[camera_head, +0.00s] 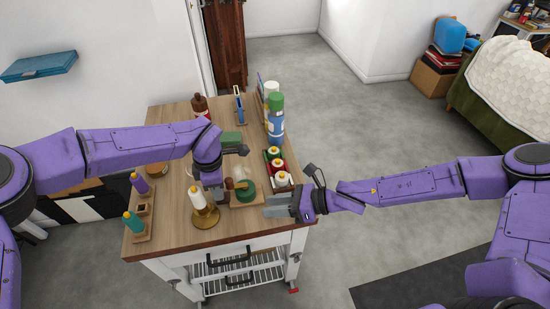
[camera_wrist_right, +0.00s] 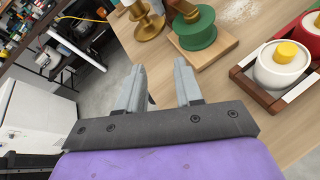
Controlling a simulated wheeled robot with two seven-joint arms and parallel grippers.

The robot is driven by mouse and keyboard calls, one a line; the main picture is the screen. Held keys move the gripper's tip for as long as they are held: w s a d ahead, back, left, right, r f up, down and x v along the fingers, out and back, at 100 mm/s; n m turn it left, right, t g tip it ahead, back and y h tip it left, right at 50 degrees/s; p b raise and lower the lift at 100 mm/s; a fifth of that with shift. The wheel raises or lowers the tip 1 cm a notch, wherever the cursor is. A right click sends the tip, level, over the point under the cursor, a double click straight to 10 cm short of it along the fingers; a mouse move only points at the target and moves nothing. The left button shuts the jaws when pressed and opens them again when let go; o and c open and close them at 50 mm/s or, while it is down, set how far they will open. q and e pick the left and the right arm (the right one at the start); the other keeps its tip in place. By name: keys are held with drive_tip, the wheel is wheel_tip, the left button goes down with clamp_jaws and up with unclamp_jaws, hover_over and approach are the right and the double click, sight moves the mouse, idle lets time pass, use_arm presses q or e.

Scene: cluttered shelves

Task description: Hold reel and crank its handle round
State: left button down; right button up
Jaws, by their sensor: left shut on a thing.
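The green reel (camera_head: 246,191) stands on a small wooden base near the table's front edge; it also shows at the top of the right wrist view (camera_wrist_right: 197,32). A brown wooden part, perhaps its handle, shows at its upper left. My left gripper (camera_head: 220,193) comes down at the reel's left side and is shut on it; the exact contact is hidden. My right gripper (camera_head: 268,205) is right of and in front of the reel, apart from it. Its two fingers are spread and empty in the right wrist view (camera_wrist_right: 158,66).
A brass spool with a white cone (camera_head: 203,205) stands close left of the reel. A blue bottle with a green cap (camera_head: 275,120) is behind. Free floor lies right of the table.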

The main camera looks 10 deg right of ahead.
drive_tip(key=n+t+h, duration=0.1)
drive_tip(key=n+t, duration=0.1)
approach(234, 185)
drive_tip(key=x, duration=0.3)
drive_tip(key=r+x, duration=0.1)
drive_tip(key=x, duration=0.2)
drive_tip(key=r+x, duration=0.1)
drive_tip(key=x, duration=0.2)
drive_tip(key=shift+w+a, duration=0.25)
drive_tip(key=shift+a, duration=0.05)
drive_tip(key=shift+w+a+f+m+t+h, duration=0.15)
drive_tip(key=shift+f+m+t+h, duration=0.15)
drive_tip(key=shift+m, duration=0.2)
drive_tip(key=shift+r+m+t, duration=0.1)
drive_tip(key=shift+m+t, duration=0.2)
drive_tip(key=shift+m, duration=0.2)
drive_tip(key=s+d+r+y, duration=0.1)
drive_tip(key=s+d+r, duration=0.55)
drive_tip(key=d, duration=0.25)
drive_tip(key=w+d+n+g+y, duration=0.1)
drive_tip(key=w+d+n+g, duration=0.1)
drive_tip(key=w+n+g, duration=0.4)
drive_tip(key=shift+w+d+f, duration=0.15)
drive_tip(key=shift+d+f, duration=0.25)
drive_tip(key=shift+f, duration=0.05)
